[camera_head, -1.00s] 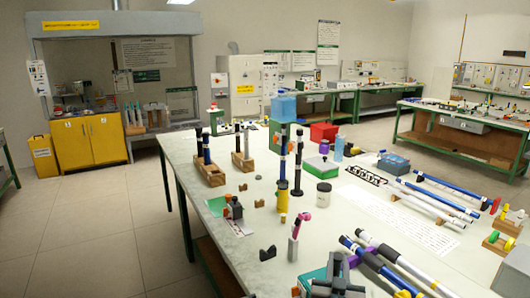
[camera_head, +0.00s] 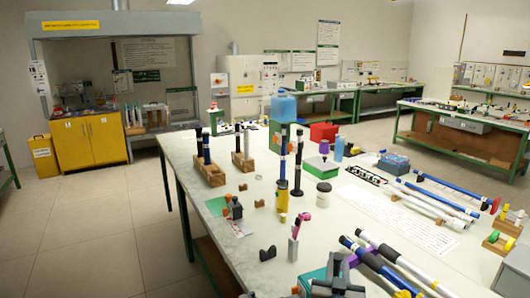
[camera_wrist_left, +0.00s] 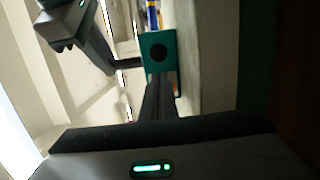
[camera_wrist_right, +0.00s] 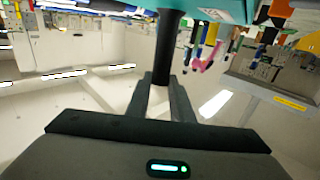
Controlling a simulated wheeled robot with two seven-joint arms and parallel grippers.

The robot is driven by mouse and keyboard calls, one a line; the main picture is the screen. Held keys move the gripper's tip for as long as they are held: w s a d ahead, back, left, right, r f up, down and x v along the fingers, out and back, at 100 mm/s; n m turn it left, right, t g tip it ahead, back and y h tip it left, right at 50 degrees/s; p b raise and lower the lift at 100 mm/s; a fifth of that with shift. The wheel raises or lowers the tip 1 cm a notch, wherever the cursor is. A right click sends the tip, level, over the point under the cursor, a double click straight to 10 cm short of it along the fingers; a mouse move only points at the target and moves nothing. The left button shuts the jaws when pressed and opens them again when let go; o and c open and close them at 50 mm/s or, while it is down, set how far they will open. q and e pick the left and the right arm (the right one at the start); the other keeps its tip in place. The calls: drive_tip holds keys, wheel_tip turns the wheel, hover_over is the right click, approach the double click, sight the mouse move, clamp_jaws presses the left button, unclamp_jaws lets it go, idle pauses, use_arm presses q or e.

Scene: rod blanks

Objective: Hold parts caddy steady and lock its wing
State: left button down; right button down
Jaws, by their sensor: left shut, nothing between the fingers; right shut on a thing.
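The teal parts caddy (camera_head: 312,276) shows in part at the bottom of the head view, beside my right gripper (camera_head: 337,268). In the right wrist view, my right gripper (camera_wrist_right: 163,98) is shut on a black upright bar (camera_wrist_right: 167,45), with teal caddy surface (camera_wrist_right: 228,10) close by at the top. In the left wrist view, a teal caddy face (camera_wrist_left: 157,51) has a round dark hole. My left gripper (camera_wrist_left: 158,92) is shut and empty, its tips at or just short of this face; I cannot tell whether they touch. The caddy's wing and lock cannot be made out.
A black block (camera_head: 268,254) and a pink-topped marker (camera_head: 295,240) stand near the caddy. Blue-and-white rods (camera_head: 375,262) lie to its right. A yellow-based cylinder (camera_head: 282,195) and a white jar (camera_head: 323,194) stand farther back. The table's left edge is close.

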use_arm(q)
drive_tip(key=shift+f, duration=0.4)
idle(0.8)
drive_tip(key=shift+s+d, duration=0.1)
drive_tip(key=shift+s, duration=0.3)
idle(0.6)
drive_tip(key=shift+v, duration=3)
drive_tip(key=shift+s+a+r, duration=0.35)
drive_tip(key=shift+s+r, duration=0.05)
drive_tip(key=shift+r, duration=0.05)
drive_tip(key=shift+d, duration=0.1)
